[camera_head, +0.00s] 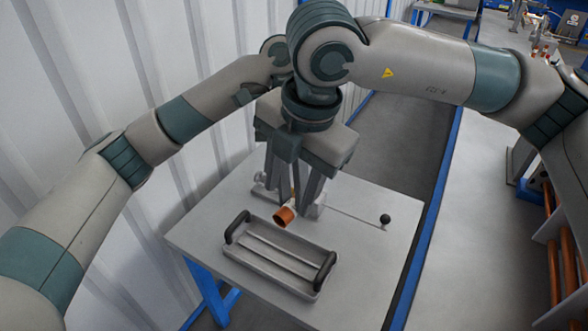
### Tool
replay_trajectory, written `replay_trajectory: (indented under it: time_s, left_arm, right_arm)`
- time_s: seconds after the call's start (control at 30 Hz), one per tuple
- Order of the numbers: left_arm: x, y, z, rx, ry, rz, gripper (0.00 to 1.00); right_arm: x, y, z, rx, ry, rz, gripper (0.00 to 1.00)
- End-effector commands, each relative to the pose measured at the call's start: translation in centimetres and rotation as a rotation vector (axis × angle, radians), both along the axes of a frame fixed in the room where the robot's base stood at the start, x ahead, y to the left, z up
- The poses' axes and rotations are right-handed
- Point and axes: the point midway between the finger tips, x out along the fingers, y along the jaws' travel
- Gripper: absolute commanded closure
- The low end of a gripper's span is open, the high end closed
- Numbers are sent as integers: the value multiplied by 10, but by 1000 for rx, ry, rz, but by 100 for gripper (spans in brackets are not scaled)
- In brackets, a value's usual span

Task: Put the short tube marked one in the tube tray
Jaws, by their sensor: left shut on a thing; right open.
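The short tube (285,215) is copper-orange and tilted, with its open end facing the front left. No mark on it can be read. The tube tray (268,269) is a grey metal tray with lengthwise grooves and a black handle at each end. It lies on the table just in front of and below the tube. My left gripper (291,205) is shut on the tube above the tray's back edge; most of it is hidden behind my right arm. My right gripper (294,193) points down in front of it, fingers apart, overlapping it in the picture.
The grey table (365,275) has blue legs and free room to the right of the tray. A thin rod with a black knob (385,218) lies behind the tray. A corrugated wall (60,100) stands at left. A long bench (455,250) runs along the right.

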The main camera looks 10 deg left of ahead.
Motion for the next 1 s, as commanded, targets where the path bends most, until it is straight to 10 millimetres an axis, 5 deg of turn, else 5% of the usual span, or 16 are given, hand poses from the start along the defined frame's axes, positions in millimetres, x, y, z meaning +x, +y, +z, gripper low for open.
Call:
replay_trajectory:
  time_s: [0.4,0.83,1.0]
  left_arm:
    - [0,0,0,0,0,0,100]
    - [0,0,0,0,0,0,100]
    - [0,0,0,0,0,0,100]
  right_arm:
    - [5,9,-54,-1,0,1,54]
    - [6,10,-61,0,0,1,54]
    - [6,10,-61,0,0,1,90]
